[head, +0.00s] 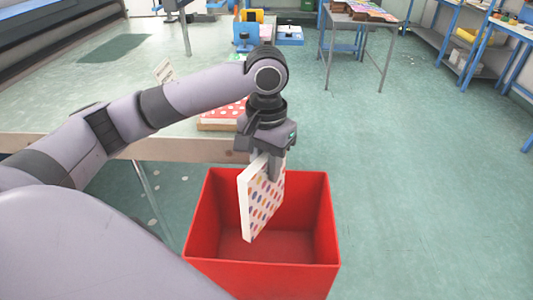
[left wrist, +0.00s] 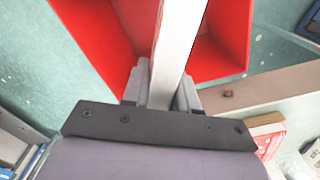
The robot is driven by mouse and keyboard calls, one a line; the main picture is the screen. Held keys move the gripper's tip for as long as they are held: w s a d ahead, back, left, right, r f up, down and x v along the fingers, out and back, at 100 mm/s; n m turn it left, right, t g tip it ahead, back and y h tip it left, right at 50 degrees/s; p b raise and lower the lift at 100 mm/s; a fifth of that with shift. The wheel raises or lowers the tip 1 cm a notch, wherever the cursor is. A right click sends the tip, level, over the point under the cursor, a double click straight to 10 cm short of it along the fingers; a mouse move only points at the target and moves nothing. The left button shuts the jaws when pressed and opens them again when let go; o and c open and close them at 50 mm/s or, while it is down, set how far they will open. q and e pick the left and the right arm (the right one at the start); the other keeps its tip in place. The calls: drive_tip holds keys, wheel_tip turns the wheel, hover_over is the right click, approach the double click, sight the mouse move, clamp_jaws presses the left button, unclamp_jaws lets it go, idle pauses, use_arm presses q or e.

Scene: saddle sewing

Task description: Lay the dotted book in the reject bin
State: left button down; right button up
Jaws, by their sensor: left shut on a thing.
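The dotted book (head: 262,197) is white with rows of coloured dots. It hangs upright, slightly tilted, with its lower part inside the mouth of the red reject bin (head: 325,228). My left gripper (head: 268,165) is shut on the book's upper edge, above the bin. In the left wrist view the book (left wrist: 178,45) shows as a pale edge between the fingers of my gripper (left wrist: 162,85), with the red bin (left wrist: 100,35) around it. The book appears clear of the bin's floor. My right gripper is not in view.
A blue and yellow machine (head: 247,32) is farther back. Open green floor (head: 430,200) lies to the right of the bin.

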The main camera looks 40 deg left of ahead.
use_arm(q)
drive_tip(key=b, duration=0.2)
approach(266, 222)
drive_tip(key=f, duration=0.1)
drive_tip(key=w+f, duration=0.1)
drive_tip(key=f, duration=0.1)
drive_tip(key=w+a+f, duration=0.1)
drive_tip(key=f, duration=0.1)
drive_tip(key=shift+a, duration=0.1)
wheel_tip(266, 222, down, 8)
drive_tip(key=b, duration=0.1)
drive_tip(key=shift+f, duration=0.2)
idle(0.4)
drive_tip(key=shift+c, duration=0.9)
unclamp_jaws()
drive_tip(key=shift+f, duration=0.1)
